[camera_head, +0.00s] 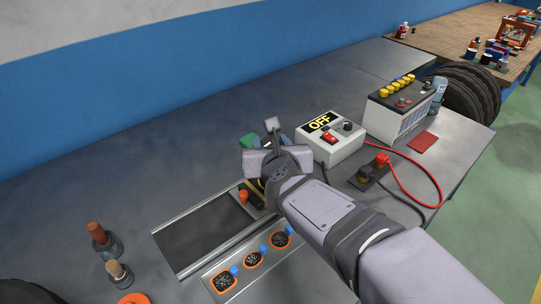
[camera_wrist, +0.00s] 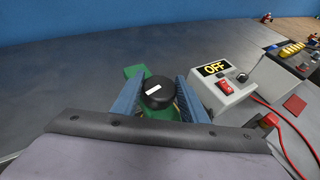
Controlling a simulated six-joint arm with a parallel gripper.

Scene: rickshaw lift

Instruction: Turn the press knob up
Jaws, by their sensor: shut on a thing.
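The press knob (camera_wrist: 157,93) is a black round knob with a white mark, on top of a green body (camera_wrist: 133,72) in the wrist view. My gripper (camera_wrist: 160,100) has its two blue fingers on either side of the knob and is shut on it. The white mark points up and to the right in the wrist view. In the head view my gripper (camera_head: 274,150) stands over the green body (camera_head: 249,141), and my wrist hides the knob there.
A white box (camera_head: 329,139) with a red switch and an OFF sign stands close to the right. A dark recessed track (camera_head: 203,234) and several dials lie in front.

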